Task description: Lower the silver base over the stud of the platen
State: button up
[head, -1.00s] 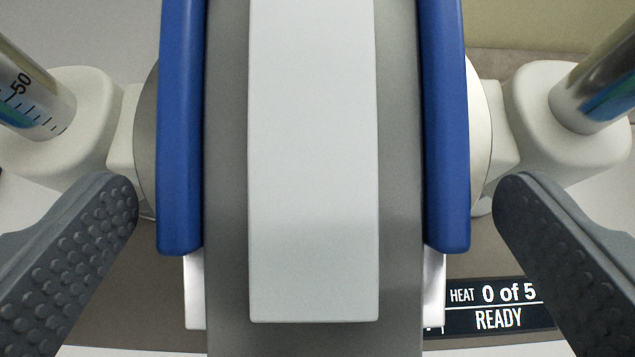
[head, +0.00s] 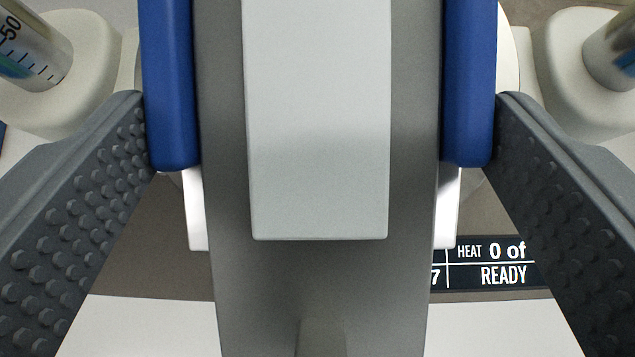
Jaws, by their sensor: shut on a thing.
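My gripper (head: 320,105) has its two dark grey studded fingers on either side of a tall grey tester body with blue side rails (head: 172,90) and a pale grey front panel (head: 318,150). The fingertips press against the outer sides of the blue rails. The body fills the middle of the view. Narrow silvery-white edges (head: 195,212) show under the rails on both sides; I cannot tell whether they belong to the silver base. The stud and the platen cannot be made out behind the body.
A dark display (head: 488,265) reading "HEAT 0 of" and "READY" sits low on the right, partly covered by the body and right finger. Cream mounts with silver cylinders stand at upper left (head: 70,75) and upper right (head: 585,75), close to the fingers.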

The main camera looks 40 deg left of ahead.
jog(key=s+d+g+b, duration=0.1)
jog(key=s+d, duration=0.2)
jog(key=s, duration=0.1)
jog(key=s+d+g+h+b, duration=0.1)
jog(key=s+d, duration=0.2)
jog(key=s, duration=0.2)
jog(key=s+d+r+g+h+b, duration=0.1)
jog(key=s+d, duration=0.2)
jog(key=s, duration=0.2)
jog(key=shift+d+r, duration=0.1)
jog(key=shift+d, duration=0.3)
jog(key=shift+c, duration=0.8)
jog(key=shift+w, duration=0.15)
jog(key=p, duration=0.6)
send_near(330, 268)
jog(key=shift+w+a+r+x, duration=0.1)
jog(key=shift+w+x, duration=0.05)
jog(key=shift+x, duration=0.9)
jog(key=shift+w+a+r+x, duration=0.1)
jog(key=shift+x, duration=1)
jog(key=shift+w+a+r+x, duration=0.1)
jog(key=shift+w+x, duration=0.05)
jog(key=shift+x, duration=0.9)
jog(key=shift+f+b, duration=0.55)
jog(key=shift+f, duration=0.1)
jog(key=shift+f, duration=0.25)
jog(key=o, duration=1.7)
